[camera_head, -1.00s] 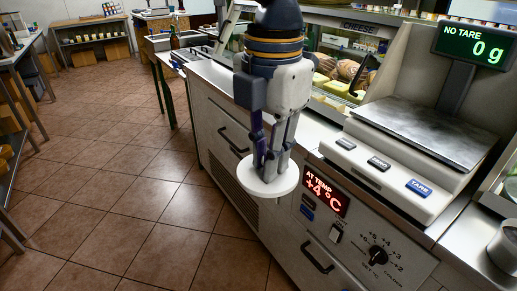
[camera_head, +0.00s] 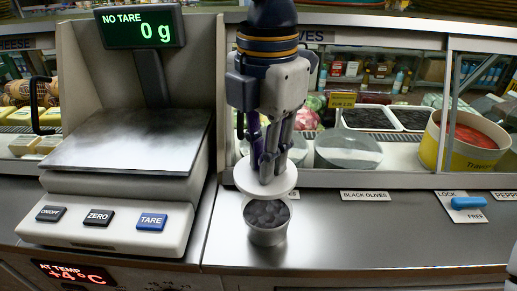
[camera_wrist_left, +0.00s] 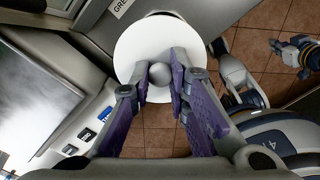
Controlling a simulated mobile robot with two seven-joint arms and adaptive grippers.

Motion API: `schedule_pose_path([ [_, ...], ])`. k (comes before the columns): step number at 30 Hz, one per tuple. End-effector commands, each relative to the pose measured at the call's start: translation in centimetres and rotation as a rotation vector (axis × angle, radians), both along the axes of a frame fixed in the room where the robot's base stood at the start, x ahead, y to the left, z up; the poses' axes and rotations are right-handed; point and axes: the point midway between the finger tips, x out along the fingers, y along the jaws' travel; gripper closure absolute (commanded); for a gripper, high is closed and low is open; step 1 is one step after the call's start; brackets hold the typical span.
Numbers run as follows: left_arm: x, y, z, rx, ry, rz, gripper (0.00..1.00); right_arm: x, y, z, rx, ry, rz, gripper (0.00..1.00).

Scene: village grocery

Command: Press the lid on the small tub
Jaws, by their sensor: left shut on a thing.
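My left gripper (camera_head: 268,172) is shut on the knob of a round white lid (camera_head: 252,182). The lid is level and held just above a small clear tub (camera_head: 267,238) of dark olives, apparently apart from its rim. The tub stands upright on the steel counter. In the left wrist view, the fingers (camera_wrist_left: 160,78) pinch the round knob and the lid (camera_wrist_left: 150,38) spreads beyond them; the tub is hidden there. What looks like my right gripper (camera_wrist_left: 300,52) shows small at the right of the wrist view; its jaws are unclear.
A scale (camera_head: 120,225) reading 0 g stands left of the tub. A glass-fronted display with black olive trays and a yellow tub (camera_head: 455,150) is behind. A blue lock handle (camera_head: 468,203) is at right. The steel counter (camera_head: 380,235) right of the tub is clear.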

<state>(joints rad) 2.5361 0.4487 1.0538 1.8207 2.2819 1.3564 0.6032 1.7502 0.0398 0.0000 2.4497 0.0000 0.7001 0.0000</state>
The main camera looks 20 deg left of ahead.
Motion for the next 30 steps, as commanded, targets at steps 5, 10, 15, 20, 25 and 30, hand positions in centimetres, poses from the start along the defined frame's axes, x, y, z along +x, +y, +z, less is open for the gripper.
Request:
schedule_pose_path([
  [5, 0.0, -0.1, -0.5, 0.0, 0.0, -0.004, 0.94, 0.0, 0.0, 0.0, 0.0, 0.0, 0.0, 1.0],
  [10, 0.0, -0.1, -2.6, 0.001, 0.002, -0.005, 0.94, 0.0, 0.0, 0.0, 0.0, 0.001, 0.0, 1.0],
  [15, 0.0, -0.1, -4.6, 0.0, 0.001, -0.004, 0.94, 0.0, 0.0, 0.0, 0.0, 0.001, 0.0, 1.0],
  [20, 0.0, -0.1, -5.9, 0.001, 0.0, -0.004, 0.94, 0.0, 0.0, 0.0, 0.0, 0.0, 0.0, 1.0],
  [25, 0.0, -0.1, -6.4, 0.0, -0.001, -0.003, 0.94, 0.0, 0.0, 0.0, 0.0, 0.0, 0.0, 1.0],
  [30, 0.0, -0.1, -6.4, 0.0, -0.001, -0.003, 0.94, 0.0, 0.0, 0.0, 0.0, 0.0, 0.0, 1.0],
])
